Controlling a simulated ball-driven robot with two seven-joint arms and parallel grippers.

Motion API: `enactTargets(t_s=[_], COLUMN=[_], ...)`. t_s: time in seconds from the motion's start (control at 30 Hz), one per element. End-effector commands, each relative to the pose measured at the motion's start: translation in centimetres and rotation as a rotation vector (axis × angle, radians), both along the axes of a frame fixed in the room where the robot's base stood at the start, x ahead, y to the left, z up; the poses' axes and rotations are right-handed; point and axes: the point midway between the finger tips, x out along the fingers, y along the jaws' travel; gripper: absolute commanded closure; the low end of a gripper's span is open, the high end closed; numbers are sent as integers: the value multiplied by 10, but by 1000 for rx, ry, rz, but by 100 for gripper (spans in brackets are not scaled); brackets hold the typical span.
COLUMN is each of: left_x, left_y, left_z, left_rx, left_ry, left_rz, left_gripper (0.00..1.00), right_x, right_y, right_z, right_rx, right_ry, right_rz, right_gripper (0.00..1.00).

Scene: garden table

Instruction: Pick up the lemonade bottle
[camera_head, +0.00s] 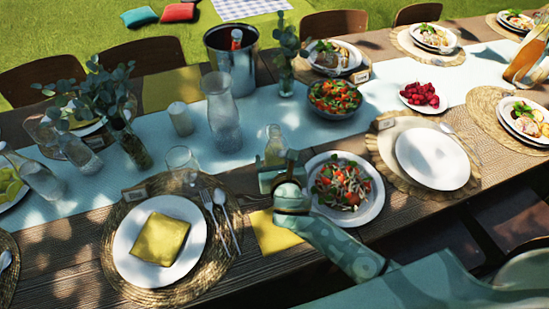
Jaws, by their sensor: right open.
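A small clear glass bottle (275,146) with pale contents stands upright near the middle of the table; it may be the lemonade bottle, but no label is readable. My right gripper (277,170) comes in from the lower right and is open, just on the near side of this bottle. The gripper hides the bottle's lower part, and I cannot tell whether they touch. A larger bottle with amber liquid (527,57) leans into view at the right edge, far from the gripper. My left gripper is not in view.
A salad plate (374,203) sits close right of the gripper. A drinking glass (182,160) and a plate with a yellow napkin (195,215) are to the left.

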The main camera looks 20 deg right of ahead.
Motion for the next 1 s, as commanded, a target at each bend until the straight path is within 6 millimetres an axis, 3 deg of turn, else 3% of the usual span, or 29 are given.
enactTargets(t_s=[0.2, 0.47, 0.7, 1.0], left_x=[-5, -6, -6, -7], left_y=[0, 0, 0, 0], left_z=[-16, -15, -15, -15], left_rx=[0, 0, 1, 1], left_ry=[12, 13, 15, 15], left_rz=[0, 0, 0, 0], left_gripper=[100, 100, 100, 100], right_x=[29, 32, 31, 32], right_y=[-4, -4, -4, -4], right_z=[-15, -13, -13, -11], right_rx=[-1, 1, 1, 1], right_ry=[2, 1, 1, -1], right_rz=[0, 1, 1, 1], right_gripper=[24, 24, 90, 90])
